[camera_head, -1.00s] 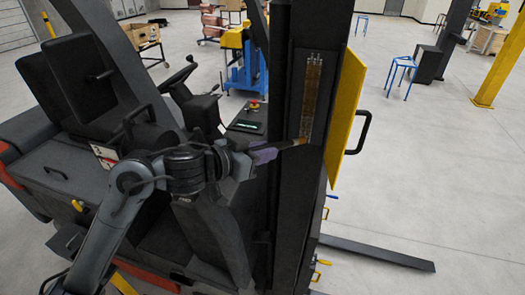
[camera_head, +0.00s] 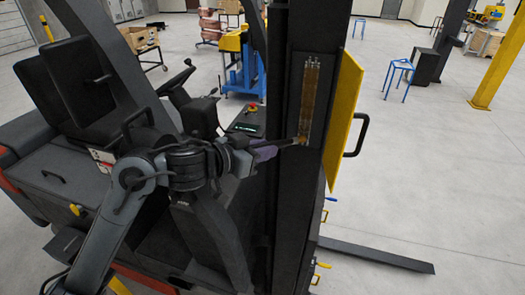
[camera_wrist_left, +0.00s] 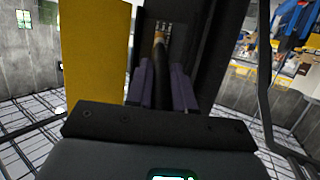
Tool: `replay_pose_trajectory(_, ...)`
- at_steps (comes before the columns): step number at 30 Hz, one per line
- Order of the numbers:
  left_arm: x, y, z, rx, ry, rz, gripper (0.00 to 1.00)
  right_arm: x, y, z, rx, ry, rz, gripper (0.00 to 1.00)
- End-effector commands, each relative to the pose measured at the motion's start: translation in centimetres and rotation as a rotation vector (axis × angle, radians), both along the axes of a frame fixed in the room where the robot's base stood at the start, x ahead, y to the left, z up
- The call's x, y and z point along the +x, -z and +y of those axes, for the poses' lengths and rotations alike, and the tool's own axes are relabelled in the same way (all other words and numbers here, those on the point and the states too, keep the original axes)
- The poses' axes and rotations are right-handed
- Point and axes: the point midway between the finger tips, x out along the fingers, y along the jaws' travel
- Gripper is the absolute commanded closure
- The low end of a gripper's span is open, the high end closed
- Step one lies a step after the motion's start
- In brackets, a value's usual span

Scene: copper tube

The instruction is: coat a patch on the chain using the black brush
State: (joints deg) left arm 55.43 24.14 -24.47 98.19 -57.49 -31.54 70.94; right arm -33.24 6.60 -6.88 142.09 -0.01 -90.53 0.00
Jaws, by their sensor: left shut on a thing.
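The chain (camera_head: 310,88) hangs in a recess of the tall black mast, with a brownish, amber-toned stretch along it. My left gripper (camera_head: 265,153), with purple fingers, is shut on the black brush (camera_head: 290,143) and comes in from the left. The brush points right, its tip at the lower end of the visible chain. I cannot tell whether the bristles touch the chain. In the left wrist view the brush's dark handle (camera_wrist_left: 160,75) stands between the two purple fingers (camera_wrist_left: 163,88), its lighter bristle end before the mast recess. My right gripper is not in view.
A yellow panel (camera_head: 343,115) with a black handle (camera_head: 359,134) stands open to the right of the recess. The forklift's seat (camera_head: 60,72) and steering wheel (camera_head: 175,75) lie to the left. A fork (camera_head: 375,256) extends low over the floor at right.

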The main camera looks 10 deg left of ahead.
Motion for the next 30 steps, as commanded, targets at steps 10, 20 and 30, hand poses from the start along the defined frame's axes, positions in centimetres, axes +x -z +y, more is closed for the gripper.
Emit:
replay_pose_trajectory(10,0.0,-2.8,0.0,-0.001,-0.001,-0.003,1.00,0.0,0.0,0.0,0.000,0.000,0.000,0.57)
replay_pose_trajectory(20,0.0,-4.0,0.0,-0.001,-0.001,-0.003,1.00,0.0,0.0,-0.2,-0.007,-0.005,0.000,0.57)
replay_pose_trajectory(30,0.1,-6.6,0.0,-0.001,0.000,-0.003,1.00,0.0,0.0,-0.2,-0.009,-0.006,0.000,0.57)
